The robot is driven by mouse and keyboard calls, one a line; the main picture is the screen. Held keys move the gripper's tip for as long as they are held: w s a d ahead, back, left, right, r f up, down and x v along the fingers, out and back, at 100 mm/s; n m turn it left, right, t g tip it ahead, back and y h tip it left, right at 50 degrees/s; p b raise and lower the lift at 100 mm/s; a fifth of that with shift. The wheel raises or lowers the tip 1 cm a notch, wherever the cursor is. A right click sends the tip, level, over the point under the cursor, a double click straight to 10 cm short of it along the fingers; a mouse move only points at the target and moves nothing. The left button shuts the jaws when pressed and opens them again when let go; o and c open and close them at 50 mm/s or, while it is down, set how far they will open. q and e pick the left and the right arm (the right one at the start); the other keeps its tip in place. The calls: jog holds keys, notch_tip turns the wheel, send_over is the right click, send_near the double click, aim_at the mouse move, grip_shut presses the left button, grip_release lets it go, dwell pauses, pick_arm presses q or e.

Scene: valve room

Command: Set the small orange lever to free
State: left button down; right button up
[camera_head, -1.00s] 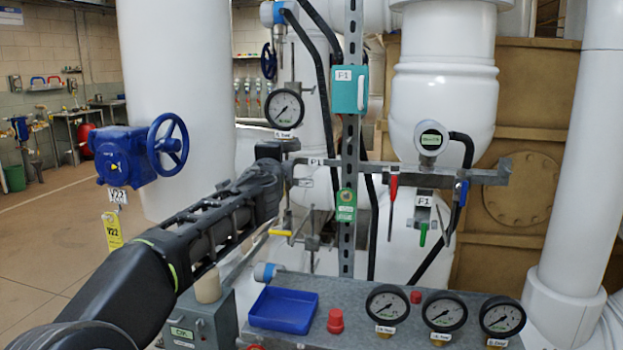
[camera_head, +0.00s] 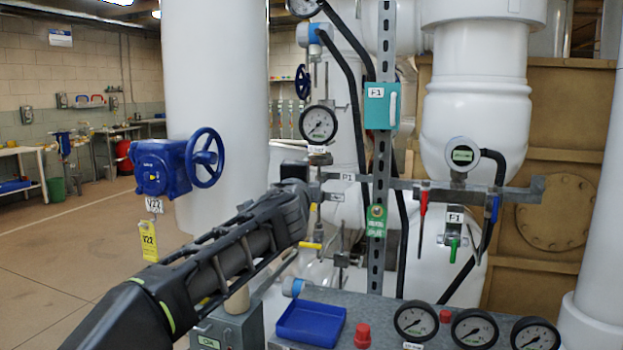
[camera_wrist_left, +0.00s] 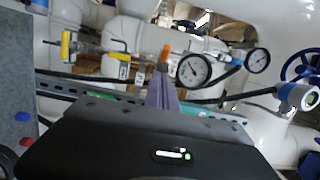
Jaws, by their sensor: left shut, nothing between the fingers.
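My left gripper (camera_head: 314,192) reaches in from the left in the head view, in front of the pipework below a round gauge. In the left wrist view its purple fingers (camera_wrist_left: 163,92) are together with nothing between them. A small orange lever (camera_wrist_left: 165,52) shows just beyond the fingertips there, left of a white gauge. I cannot tell whether the fingers touch it. In the head view I cannot make out the orange lever; my gripper is in front of that area. My right gripper is not in view.
A yellow lever (camera_head: 311,246) is just below my gripper; it also shows in the wrist view (camera_wrist_left: 66,46). A red lever (camera_head: 423,214) and a green lever (camera_head: 453,250) hang at the right. A metal upright (camera_head: 380,150) stands close. A blue tray (camera_head: 310,322) sits below.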

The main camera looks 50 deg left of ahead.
pick_arm(q)
jog(key=s, duration=0.1)
jog(key=s+d, duration=0.1)
jog(key=s, duration=0.1)
jog(key=s+d, duration=0.1)
jog(key=shift+s+r, duration=0.15)
jog(key=shift+r, duration=0.05)
jog(key=shift+f, duration=0.1)
dwell(0.4)
